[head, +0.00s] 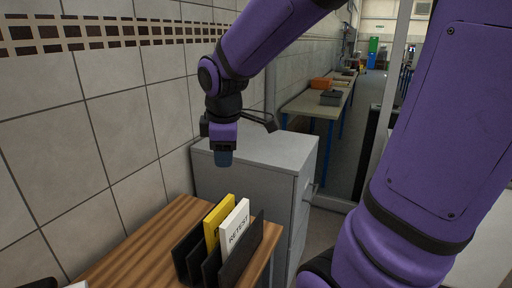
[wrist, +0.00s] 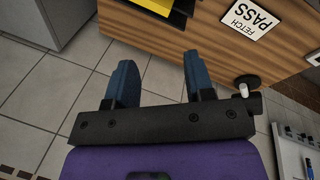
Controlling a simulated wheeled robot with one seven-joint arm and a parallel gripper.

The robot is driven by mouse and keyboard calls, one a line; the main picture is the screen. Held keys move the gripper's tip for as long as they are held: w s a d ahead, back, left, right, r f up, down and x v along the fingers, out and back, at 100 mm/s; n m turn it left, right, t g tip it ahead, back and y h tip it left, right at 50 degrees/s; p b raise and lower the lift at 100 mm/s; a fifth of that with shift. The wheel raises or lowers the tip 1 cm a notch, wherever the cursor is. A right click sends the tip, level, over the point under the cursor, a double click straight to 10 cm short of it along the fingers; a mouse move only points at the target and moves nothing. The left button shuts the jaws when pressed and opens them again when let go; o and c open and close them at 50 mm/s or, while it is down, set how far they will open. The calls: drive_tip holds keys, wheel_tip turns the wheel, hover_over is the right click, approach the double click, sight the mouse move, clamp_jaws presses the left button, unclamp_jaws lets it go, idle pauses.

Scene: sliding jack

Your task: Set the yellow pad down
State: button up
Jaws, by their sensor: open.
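The yellow pad (head: 217,216) stands upright in a slot of a black rack (head: 188,253) on the wooden desk, beside a white pad marked RETEST (head: 234,226). A yellow piece, probably the same pad, shows at the top edge of the wrist view (wrist: 184,7); most of it is out of that frame. My gripper (head: 223,160) hangs above and behind the rack, apart from the pad, in front of the grey cabinet. In the wrist view my gripper's two blue fingers (wrist: 159,68) are spread with nothing between them.
The wooden desk (head: 140,240) has bare room left of the rack. A grey cabinet (head: 255,150) stands close behind it, by the tiled wall.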

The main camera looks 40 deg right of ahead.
drive_tip(key=s+a+r+m+t, duration=0.1)
drive_tip(key=s+r+m, duration=0.2)
drive_tip(key=s+m, duration=0.2)
drive_tip(key=s+a+r+m+t+y, duration=0.1)
drive_tip(key=s+r+m, duration=0.2)
drive_tip(key=s+m, duration=0.2)
drive_tip(key=s, duration=0.3)
drive_tip(key=shift+s+a+m+t, duration=0.2)
drive_tip(key=shift+s+m+t, duration=0.1)
drive_tip(key=shift+s, duration=0.05)
drive_tip(key=shift+a+r, duration=0.1)
drive_tip(key=shift+c, duration=0.6)
